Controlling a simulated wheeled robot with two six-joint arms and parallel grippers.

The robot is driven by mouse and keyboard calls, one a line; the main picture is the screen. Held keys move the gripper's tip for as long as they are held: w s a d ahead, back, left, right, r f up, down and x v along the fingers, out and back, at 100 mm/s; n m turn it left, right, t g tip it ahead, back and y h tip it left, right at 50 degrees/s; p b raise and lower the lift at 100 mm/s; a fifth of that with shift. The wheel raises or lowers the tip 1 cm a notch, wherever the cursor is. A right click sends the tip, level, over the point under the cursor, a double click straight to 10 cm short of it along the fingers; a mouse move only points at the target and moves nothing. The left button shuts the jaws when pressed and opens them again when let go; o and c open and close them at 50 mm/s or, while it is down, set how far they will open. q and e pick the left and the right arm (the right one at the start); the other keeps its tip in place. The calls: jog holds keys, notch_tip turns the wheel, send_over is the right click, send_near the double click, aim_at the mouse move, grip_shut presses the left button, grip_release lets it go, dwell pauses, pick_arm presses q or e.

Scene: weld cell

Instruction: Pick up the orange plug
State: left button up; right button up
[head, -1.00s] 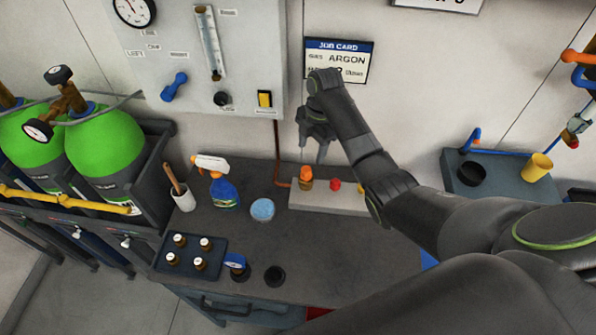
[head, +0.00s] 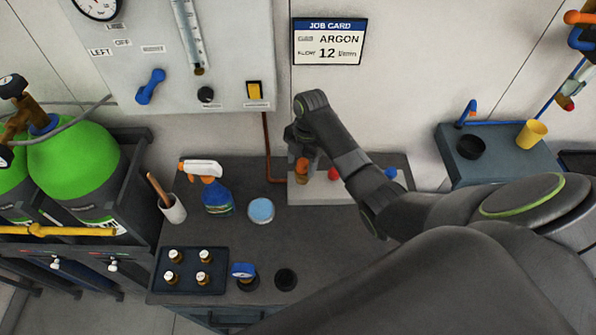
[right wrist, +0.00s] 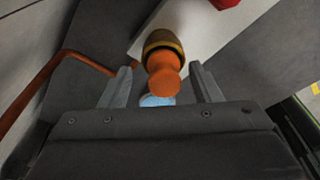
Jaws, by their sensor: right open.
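The orange plug (right wrist: 163,75) sits on a brass fitting (right wrist: 162,42) at the left end of the pale block. In the head view the orange plug (head: 302,165) is partly covered by my right gripper (head: 299,150). In the right wrist view my right gripper (right wrist: 163,85) is open, with one finger on each side of the plug. I see a gap between each finger and the plug; it is not gripped. My left gripper is not in view.
The pale block (head: 315,190) also bears a red plug (head: 334,173) and a blue one (head: 390,173). A blue-lidded tin (head: 261,210), a spray bottle (head: 217,195) and a tray of small bottles (head: 187,284) stand to the left. A copper pipe (head: 267,150) runs down the wall.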

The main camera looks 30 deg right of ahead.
jog(key=shift+s+f, duration=0.1)
jog(key=shift+s, duration=0.1)
jog(key=shift+d, duration=0.15)
jog(key=c, duration=1)
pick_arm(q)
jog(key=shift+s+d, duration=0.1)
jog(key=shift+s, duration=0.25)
pick_arm(e)
jog(key=shift+c, duration=0.2)
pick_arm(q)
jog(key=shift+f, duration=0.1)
